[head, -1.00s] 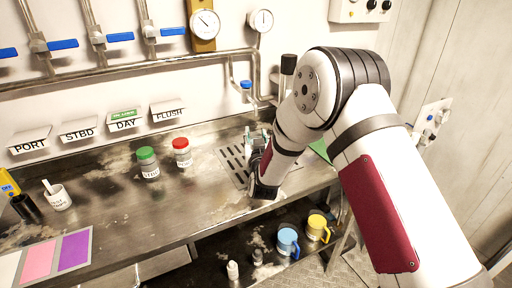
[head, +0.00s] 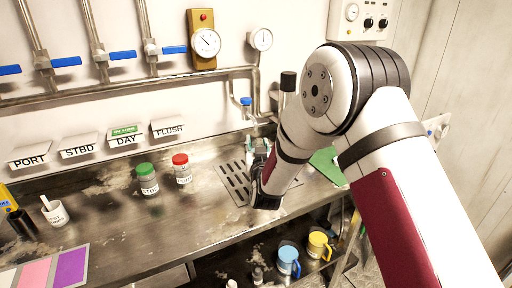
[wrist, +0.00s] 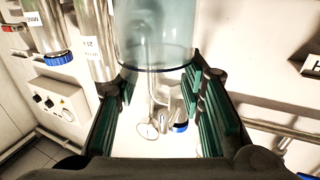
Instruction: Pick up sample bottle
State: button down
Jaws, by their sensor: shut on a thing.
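A clear, bluish, see-through cylinder (wrist: 156,40), which I take to be the sample bottle, stands between my gripper's green-padded fingers in the wrist view. My gripper (wrist: 160,105) is shut on it. Its round rim shows and its upper part runs out of the picture. In the head view my gripper (head: 262,165) is over the drain grille at the counter's right part. My arm hides most of the bottle there, so I cannot tell whether it is clear of the grille.
A green-capped bottle (head: 147,180) and a red-capped bottle (head: 182,170) stand on the steel counter (head: 130,228), left of my gripper. A white cup (head: 55,214) is at the far left. Blue (head: 288,262) and yellow (head: 318,244) mugs are below the counter. Pipes and a spout are behind.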

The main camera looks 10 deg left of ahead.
jog(key=s+d+r, duration=0.1)
jog(key=s+d, duration=0.7)
jog(key=s, duration=0.4)
jog(key=shift+s+d+r, duration=0.15)
jog(key=shift+r, duration=0.1)
dwell(0.3)
jog(key=shift+s, duration=0.1)
